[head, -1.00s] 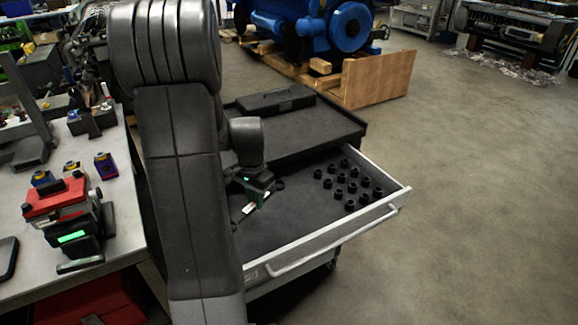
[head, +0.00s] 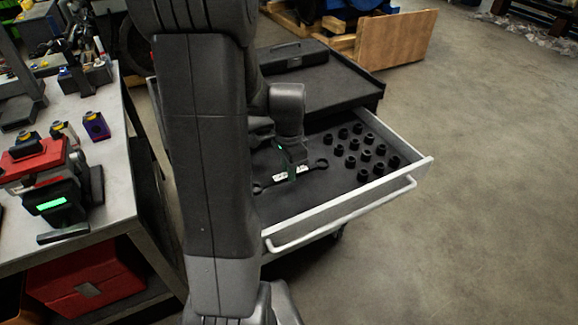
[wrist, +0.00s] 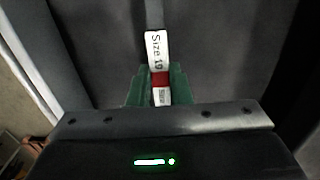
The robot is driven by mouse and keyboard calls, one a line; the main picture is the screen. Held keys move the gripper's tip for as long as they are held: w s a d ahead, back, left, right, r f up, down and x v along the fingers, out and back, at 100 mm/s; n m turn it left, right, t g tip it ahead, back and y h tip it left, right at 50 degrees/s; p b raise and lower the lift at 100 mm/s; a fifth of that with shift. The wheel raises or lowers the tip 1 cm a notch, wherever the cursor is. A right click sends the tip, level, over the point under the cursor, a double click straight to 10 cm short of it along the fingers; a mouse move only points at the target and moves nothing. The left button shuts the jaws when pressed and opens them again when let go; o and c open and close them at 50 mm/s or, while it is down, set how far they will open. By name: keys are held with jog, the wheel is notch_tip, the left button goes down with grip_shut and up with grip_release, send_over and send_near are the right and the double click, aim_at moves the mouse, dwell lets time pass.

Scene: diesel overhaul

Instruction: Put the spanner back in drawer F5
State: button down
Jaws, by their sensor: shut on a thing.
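The spanner (head: 313,167) is dark, with ring-like ends and a white label at its middle. My gripper (head: 292,174) is shut on it at the label, inside the open drawer's outline. In the wrist view the green fingertips (wrist: 160,88) clasp the white label (wrist: 157,48), which reads "Size 19" or similar. The spanner is at or just above the drawer floor; I cannot tell if it touches. The pulled-out drawer (head: 350,207) has a dark floor, pale walls and a front bar handle. My arm hides its left part; no F5 mark is readable.
Several black sockets (head: 366,156) stand in the drawer's right half. The cabinet top (head: 325,90) carries a dark case (head: 293,54). A workbench (head: 112,190) with red and black devices stands left. The floor (head: 490,190) at right is clear.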

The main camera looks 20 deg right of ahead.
jog(key=shift+f, duration=0.75)
jog(key=shift+a, duration=0.2)
jog(key=shift+f+b, duration=0.1)
jog(key=shift+b, duration=0.25)
jog(key=shift+f+b, duration=0.85)
jog(key=shift+f, duration=0.3)
jog(key=c, duration=1.3)
grip_release()
jog(key=shift+r, duration=0.1)
jog(key=shift+o, duration=0.2)
notch_tip(320, 180, up, 14)
